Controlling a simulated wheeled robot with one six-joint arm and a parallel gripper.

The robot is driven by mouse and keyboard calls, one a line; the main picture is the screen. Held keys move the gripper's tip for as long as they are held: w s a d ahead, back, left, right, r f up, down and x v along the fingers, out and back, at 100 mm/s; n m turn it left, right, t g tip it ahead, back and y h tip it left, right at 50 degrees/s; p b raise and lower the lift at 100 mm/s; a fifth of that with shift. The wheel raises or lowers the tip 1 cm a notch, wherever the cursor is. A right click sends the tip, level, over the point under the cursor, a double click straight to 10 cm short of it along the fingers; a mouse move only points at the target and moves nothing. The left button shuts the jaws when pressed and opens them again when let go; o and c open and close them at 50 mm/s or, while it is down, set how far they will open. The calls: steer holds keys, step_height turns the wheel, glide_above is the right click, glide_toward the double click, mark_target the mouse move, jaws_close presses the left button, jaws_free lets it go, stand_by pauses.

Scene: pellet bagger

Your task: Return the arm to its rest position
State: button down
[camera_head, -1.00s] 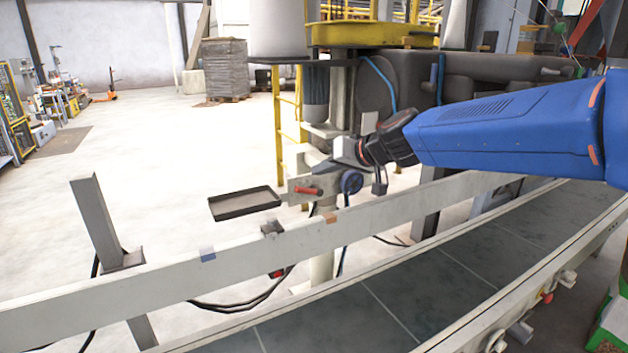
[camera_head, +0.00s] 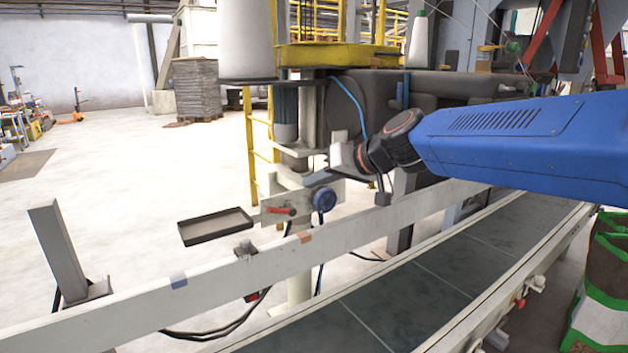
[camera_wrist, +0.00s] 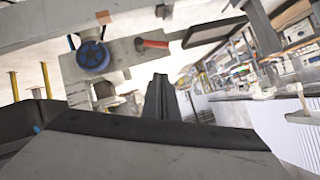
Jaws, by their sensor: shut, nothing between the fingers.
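My blue arm (camera_head: 520,140) reaches in from the right over the conveyor. My gripper (camera_head: 311,180) points left and slightly down, just above a blue round knob (camera_head: 324,199) in the picture. Its dark fingers (camera_wrist: 160,92) are together in the wrist view, with nothing between them. The plate (camera_head: 300,203) with the knob and a red-handled lever (camera_head: 282,211) is in front of the fingers. In the wrist view the blue knob (camera_wrist: 93,57) and the red handle (camera_wrist: 153,43) appear beyond the fingers. I cannot tell how far the fingertips are from the plate.
A shallow dark tray (camera_head: 216,238) sits left of the plate. A pale rail (camera_head: 130,296) and the conveyor belt (camera_head: 400,303) run below the arm. A yellow ladder (camera_head: 258,150) and machine body (camera_head: 455,90) stand behind. The floor at left is open.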

steer(key=s+d+f+m+g+h, duration=0.1)
steer(key=s+d+f+h, duration=0.2)
steer(key=s+d+f, duration=0.4)
steer(key=s+d+f+m+g+h, duration=0.1)
steer(key=s+d+f+h, duration=0.2)
steer(key=s+d+f, duration=0.4)
steer(key=s+d+f+m+h, duration=0.2)
steer(key=s+d+f, duration=0.5)
steer(key=s+d, duration=0.8)
steer(key=shift+s+f+g+h, duration=0.25)
steer(key=shift+s+g+h, duration=0.15)
steer(key=shift+s+h, duration=0.15)
